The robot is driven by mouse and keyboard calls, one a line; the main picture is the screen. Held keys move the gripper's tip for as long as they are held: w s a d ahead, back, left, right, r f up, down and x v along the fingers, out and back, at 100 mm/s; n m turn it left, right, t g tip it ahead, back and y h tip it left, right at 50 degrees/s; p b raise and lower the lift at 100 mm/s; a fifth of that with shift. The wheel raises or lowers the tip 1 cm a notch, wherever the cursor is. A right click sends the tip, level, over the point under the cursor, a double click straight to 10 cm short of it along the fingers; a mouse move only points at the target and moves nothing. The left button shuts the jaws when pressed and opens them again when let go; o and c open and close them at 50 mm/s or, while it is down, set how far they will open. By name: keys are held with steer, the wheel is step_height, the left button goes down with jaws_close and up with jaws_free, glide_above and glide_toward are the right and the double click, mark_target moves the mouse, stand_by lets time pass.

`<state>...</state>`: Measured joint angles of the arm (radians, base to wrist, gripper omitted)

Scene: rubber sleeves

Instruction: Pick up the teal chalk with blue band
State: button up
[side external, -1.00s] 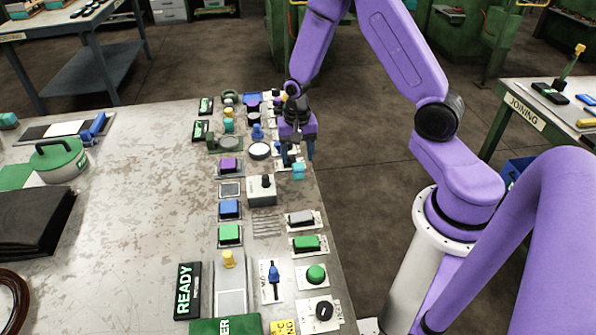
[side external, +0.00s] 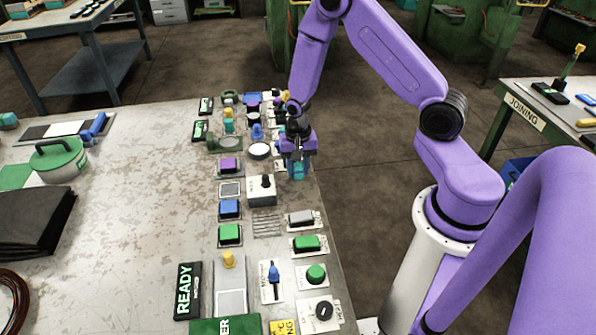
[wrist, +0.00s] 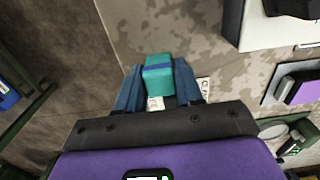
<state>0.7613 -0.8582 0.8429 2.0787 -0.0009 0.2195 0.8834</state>
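The teal chalk with a blue band (side external: 297,172) stands near the right edge of the grey worktable in the side external view. In the wrist view the chalk (wrist: 158,76) is between my gripper's two blue fingers, with its blue band across it. My gripper (side external: 298,165) points down, with its fingers on either side of the chalk. It also shows in the wrist view (wrist: 159,85). The fingers are very close to the chalk's sides; I cannot tell whether they press on it. The chalk's lower end is hidden.
Rows of buttons and switches, such as a purple button (side external: 229,166) and a green one (side external: 306,243), cover this side of the table. The table's left middle is clear.

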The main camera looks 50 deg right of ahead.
mark_target(298, 165)
steer(key=shift+c, duration=0.6)
steer(key=shift+r, duration=0.15)
steer(key=shift+r, duration=0.5)
step_height(298, 165, up, 2)
steer(key=shift+r, duration=0.15)
steer(key=s+a+r, duration=0.2)
steer(key=s+r, duration=0.7)
steer(key=s, duration=0.4)
steer(key=shift+s+r, duration=0.25)
steer(key=shift+s, duration=0.15)
